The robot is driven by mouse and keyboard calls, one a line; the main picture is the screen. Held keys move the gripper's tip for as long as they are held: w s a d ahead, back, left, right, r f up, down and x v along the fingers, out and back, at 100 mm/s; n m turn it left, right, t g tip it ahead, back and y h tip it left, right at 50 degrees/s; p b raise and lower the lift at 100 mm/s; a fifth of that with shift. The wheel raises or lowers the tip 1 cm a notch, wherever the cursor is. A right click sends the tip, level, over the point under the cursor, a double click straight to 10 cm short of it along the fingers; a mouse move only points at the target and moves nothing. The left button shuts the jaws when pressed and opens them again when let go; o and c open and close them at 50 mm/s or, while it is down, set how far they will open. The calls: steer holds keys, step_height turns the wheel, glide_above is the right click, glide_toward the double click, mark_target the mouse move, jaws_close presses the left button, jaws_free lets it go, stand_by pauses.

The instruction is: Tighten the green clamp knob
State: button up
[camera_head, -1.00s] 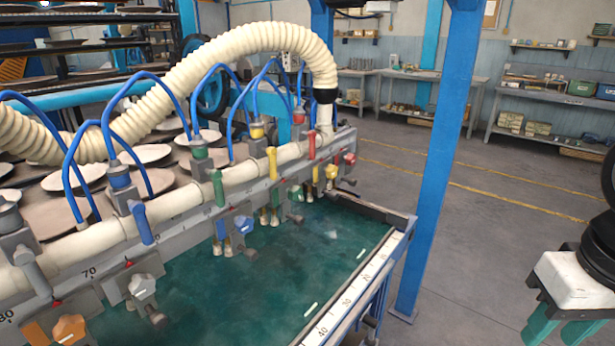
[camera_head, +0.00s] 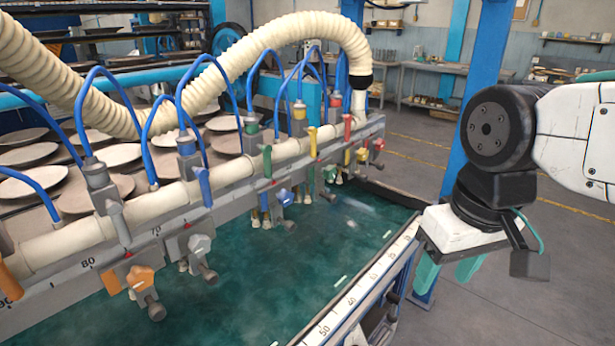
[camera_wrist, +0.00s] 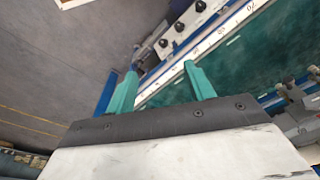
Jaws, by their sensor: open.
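The green clamp knob (camera_head: 330,173) is small, on the long grey rail, between the blue knob (camera_head: 285,197) and the yellow knob (camera_head: 362,155). A green lever (camera_head: 267,160) stands higher on the rail. My gripper (camera_head: 448,272) is at the right, over the tank's near edge, with its teal fingers pointing down. It is open and empty, well apart from the green knob. In the wrist view, the fingers (camera_wrist: 160,72) are spread above the tank's scaled edge. I cannot make out the green knob there.
An orange knob (camera_head: 140,277), a grey knob (camera_head: 198,245) and a red knob (camera_head: 378,145) share the rail. Blue hoses and a cream corrugated hose (camera_head: 300,40) arch over it. The tank's scaled rim (camera_head: 365,285) and a blue post (camera_head: 480,100) are near my arm.

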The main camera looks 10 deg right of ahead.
steer(key=w+a+n+y, duration=0.3)
steer(key=w+a+y, duration=0.1)
steer(key=w+a, duration=0.15)
steer(key=n+t+y, duration=0.1)
steer(key=t+y, duration=0.4)
steer(key=t, duration=0.4)
glide_toward(333, 172)
steer(key=w+a, duration=0.1)
steer(key=shift+h, duration=0.3)
steer(key=x, duration=0.7)
steer(key=shift+w+a+f, duration=0.2)
steer(key=shift+f, duration=0.15)
steer(key=c, duration=1)
